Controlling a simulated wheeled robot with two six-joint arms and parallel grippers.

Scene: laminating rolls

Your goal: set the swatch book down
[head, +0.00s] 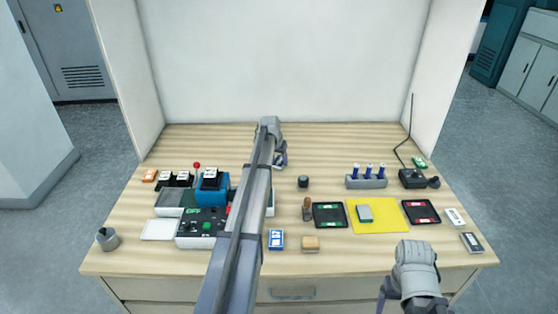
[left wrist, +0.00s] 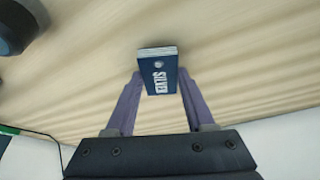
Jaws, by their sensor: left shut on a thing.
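The swatch book, a dark blue block with pale page edges and the word SILVER, shows in the left wrist view (left wrist: 157,82). My left gripper (left wrist: 159,76) is shut on it, one purple finger on each side. The wood-grain surface lies beyond it; I cannot tell whether the book touches it. In the head view my left gripper (head: 280,160) is over the back middle of the table, partly hidden by my arm, and the book is hard to make out there. My right gripper (head: 386,294) is low at the front right edge, its fingers mostly hidden.
The table (head: 340,264) has a machine with a red-knobbed lever (head: 203,214) at left. A yellow mat (head: 384,222) lies between two dark trays at right. A holder of blue-topped bottles (head: 366,182) stands behind, with a dark cylinder (head: 303,182) nearer the middle. The back strip looks clear.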

